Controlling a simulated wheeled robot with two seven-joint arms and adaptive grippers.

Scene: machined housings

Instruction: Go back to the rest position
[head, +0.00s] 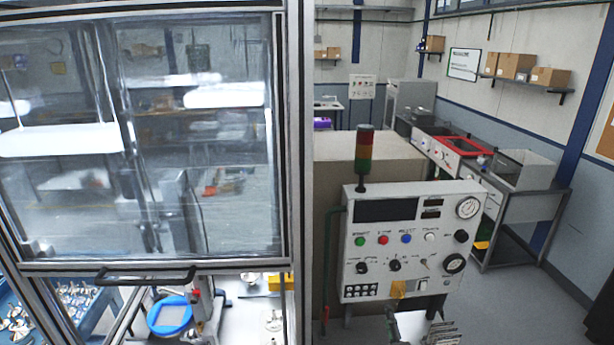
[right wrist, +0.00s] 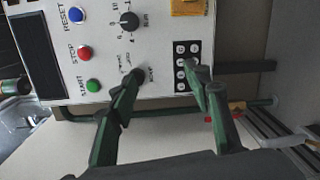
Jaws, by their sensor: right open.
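My right gripper (head: 393,314) shows partly at the bottom of the head view, below the control panel (head: 410,215). In the right wrist view its two dark green fingers (right wrist: 165,72) stand apart with nothing between them. They are in front of the panel's lower part, near a black knob (right wrist: 129,21) and a small black keypad (right wrist: 187,66). Whether a fingertip touches the panel I cannot tell. My left gripper is not in view.
A machine enclosure with a glass door (head: 140,140) and a black handle (head: 146,277) fills the left. A blue-rimmed round part (head: 170,316) shows under the door. A red-green signal tower (head: 364,155) stands on the panel. Open floor (head: 530,290) lies at right.

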